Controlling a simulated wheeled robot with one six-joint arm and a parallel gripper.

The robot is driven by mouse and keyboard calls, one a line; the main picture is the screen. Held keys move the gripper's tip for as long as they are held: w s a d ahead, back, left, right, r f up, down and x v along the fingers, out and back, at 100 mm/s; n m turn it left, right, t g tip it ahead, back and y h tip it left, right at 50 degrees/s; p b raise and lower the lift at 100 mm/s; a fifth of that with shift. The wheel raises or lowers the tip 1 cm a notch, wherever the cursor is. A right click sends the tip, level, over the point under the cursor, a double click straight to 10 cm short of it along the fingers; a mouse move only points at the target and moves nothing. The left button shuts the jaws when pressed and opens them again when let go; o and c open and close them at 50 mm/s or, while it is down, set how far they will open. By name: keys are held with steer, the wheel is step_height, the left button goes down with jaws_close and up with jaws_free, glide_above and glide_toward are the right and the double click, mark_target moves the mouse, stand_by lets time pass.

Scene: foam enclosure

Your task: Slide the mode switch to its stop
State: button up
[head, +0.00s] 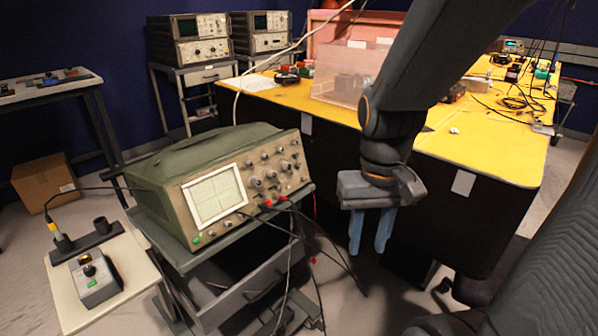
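No part can be clearly picked out as the mode switch. A small grey control box (95,281) with a dark knob and a green button sits on a pale stand at the lower left. A green-cased oscilloscope (222,190) with a bright gridded screen, several knobs and buttons stands on a cart left of centre. Either may carry the switch; its details are too small to tell. My gripper (368,248) hangs right of the oscilloscope, pointing down. Its two blue fingers are apart with nothing between them, and it appears clear of everything.
Leads with red plugs hang from the oscilloscope's front. The grey cart (245,292) has an open-looking drawer. A dark holder (84,243) with a corded tool stands behind the control box. A yellow-topped bench (480,155) stands behind my gripper. A cardboard box (45,181) is on the floor.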

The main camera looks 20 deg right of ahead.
stand_by(0.4)
steer(key=c, duration=0.4)
steer(key=shift+c, duration=0.2)
